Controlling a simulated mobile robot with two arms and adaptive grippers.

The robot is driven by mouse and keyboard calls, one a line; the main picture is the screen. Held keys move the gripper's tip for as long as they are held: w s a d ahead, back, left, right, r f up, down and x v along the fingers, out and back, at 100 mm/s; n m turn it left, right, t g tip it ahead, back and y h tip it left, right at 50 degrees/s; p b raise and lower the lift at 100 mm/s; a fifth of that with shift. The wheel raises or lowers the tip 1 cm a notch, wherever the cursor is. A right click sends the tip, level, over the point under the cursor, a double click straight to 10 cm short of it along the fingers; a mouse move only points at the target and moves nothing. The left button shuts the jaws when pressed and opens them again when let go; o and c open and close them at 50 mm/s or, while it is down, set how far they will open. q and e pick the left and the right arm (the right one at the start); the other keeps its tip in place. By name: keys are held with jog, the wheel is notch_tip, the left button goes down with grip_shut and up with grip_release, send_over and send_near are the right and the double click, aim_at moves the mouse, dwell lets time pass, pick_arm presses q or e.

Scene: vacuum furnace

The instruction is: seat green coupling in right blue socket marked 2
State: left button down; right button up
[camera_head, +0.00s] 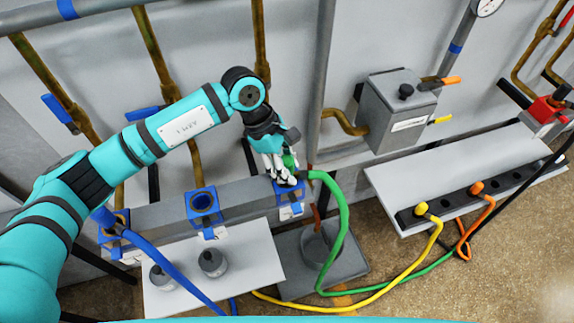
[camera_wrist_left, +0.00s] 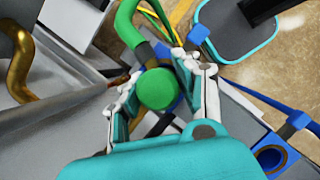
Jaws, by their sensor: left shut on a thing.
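My left gripper (camera_head: 281,170) is shut on the green coupling (camera_head: 290,161), right at the right blue socket (camera_head: 291,203) at the right end of the grey beam. In the left wrist view the round green end of the coupling (camera_wrist_left: 157,89) sits between the two fingers (camera_wrist_left: 157,97), with blue socket parts just behind it. The green hose (camera_head: 341,205) bends away to the right from it. The fingers cover the socket mouth, so I cannot tell how deep the coupling sits. The mark 2 is not readable. My right gripper is not in view.
The middle blue socket (camera_head: 203,203) is empty. A blue hose (camera_head: 150,249) joins the left socket (camera_head: 112,230). Grey caps (camera_head: 212,262) stand on a white shelf (camera_head: 255,262) below. Yellow (camera_head: 421,209) and orange (camera_head: 477,187) plugs sit in a black rack at the right.

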pick_arm(q)
jog(key=c, duration=0.8)
grip_release()
jog(key=shift+c, duration=0.2)
jog(key=shift+f, duration=0.1)
jog(key=v, duration=1.2)
jog(key=shift+s+d, duration=0.1)
